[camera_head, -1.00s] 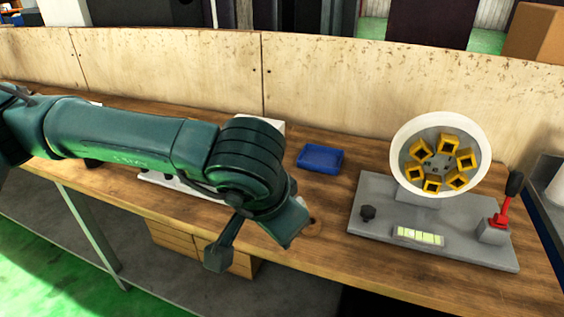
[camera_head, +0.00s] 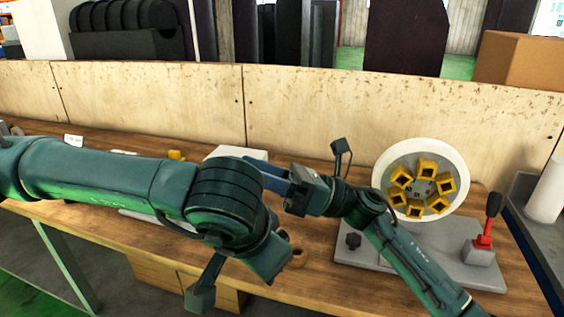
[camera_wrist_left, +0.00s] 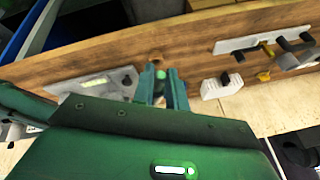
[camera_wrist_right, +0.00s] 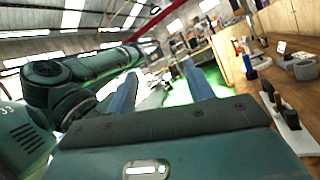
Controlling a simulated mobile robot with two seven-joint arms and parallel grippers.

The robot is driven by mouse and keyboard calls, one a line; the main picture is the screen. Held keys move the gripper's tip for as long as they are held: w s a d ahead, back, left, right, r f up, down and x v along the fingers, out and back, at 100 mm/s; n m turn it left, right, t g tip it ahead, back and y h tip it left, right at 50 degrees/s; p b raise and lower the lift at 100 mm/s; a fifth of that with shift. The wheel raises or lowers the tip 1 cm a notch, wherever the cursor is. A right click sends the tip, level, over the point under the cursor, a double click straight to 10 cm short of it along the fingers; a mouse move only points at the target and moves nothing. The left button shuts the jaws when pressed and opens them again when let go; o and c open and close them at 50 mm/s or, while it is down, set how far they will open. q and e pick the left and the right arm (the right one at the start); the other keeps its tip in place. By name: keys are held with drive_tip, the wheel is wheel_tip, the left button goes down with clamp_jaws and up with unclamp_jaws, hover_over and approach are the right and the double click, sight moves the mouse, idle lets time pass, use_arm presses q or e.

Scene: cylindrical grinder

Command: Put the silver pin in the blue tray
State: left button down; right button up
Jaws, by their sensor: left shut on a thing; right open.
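My left gripper (camera_wrist_left: 160,76) is shut on a small pale thing (camera_wrist_left: 160,73) in the left wrist view, seen end-on between the fingertips. It may be the silver pin, but too little shows to be sure. In the head view the left fingers are hidden by my own arm. My right gripper (camera_head: 268,175) is open and empty, above the bench and pointing left, just behind my left wrist. It also shows open in the right wrist view (camera_wrist_right: 160,72).
The grinder (camera_head: 421,170), with yellow sockets in its white-rimmed wheel and a red lever (camera_head: 486,232), stands at the right. A white block (camera_head: 237,153) stands behind my left wrist. A wooden panel (camera_head: 150,105) closes the bench's back.

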drive_tip(key=s+d+r+n+g+h, duration=0.1)
drive_tip(key=d+n+h, duration=0.1)
drive_tip(key=n+h, duration=0.65)
drive_tip(key=d+r+n+g+h, duration=0.15)
drive_tip(key=n+h, duration=0.45)
drive_tip(key=h, duration=0.6)
drive_tip(key=x, duration=1.2)
drive_tip(key=shift+d+f, duration=0.1)
drive_tip(key=shift+f, duration=0.1)
drive_tip(key=shift+c, duration=0.4)
drive_tip(key=c, duration=0.8)
drive_tip(key=o, duration=0.9)
drive_tip(key=shift+r, duration=0.1)
